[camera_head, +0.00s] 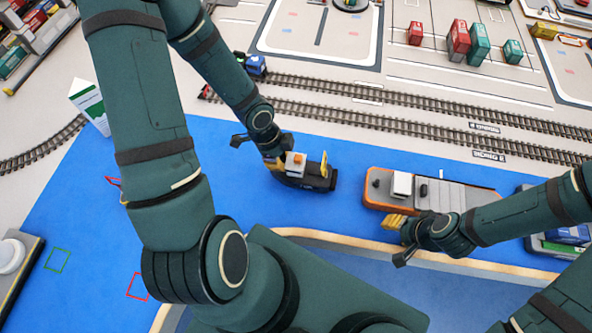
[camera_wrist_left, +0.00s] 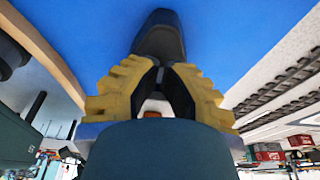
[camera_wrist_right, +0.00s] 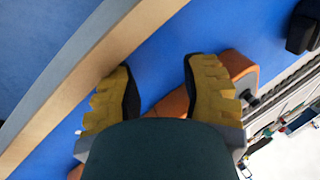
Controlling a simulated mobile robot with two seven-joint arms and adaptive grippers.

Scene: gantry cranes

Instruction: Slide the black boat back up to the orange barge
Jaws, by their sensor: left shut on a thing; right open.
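The black boat (camera_head: 308,182) sits on the blue water surface left of the orange barge (camera_head: 378,181), with a strip of blue between them. It has a white and orange cabin and a yellow upright piece. My left gripper (camera_head: 277,163) is shut on the boat's left end; its yellow fingers also show around the dark hull (camera_wrist_left: 158,38) in the left wrist view. My right gripper (camera_head: 392,221) is open at the barge's near side, toward its left end. In the right wrist view the orange hull (camera_wrist_right: 238,66) shows behind the spread fingers; I cannot tell whether they touch it.
A curved tan quay edge (camera_head: 440,259) runs along the near side of the water. Railway tracks (camera_head: 400,125) run along the far side. A grey vessel with a blue load (camera_head: 568,236) lies at the right. Open blue water (camera_head: 90,230) is at the left.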

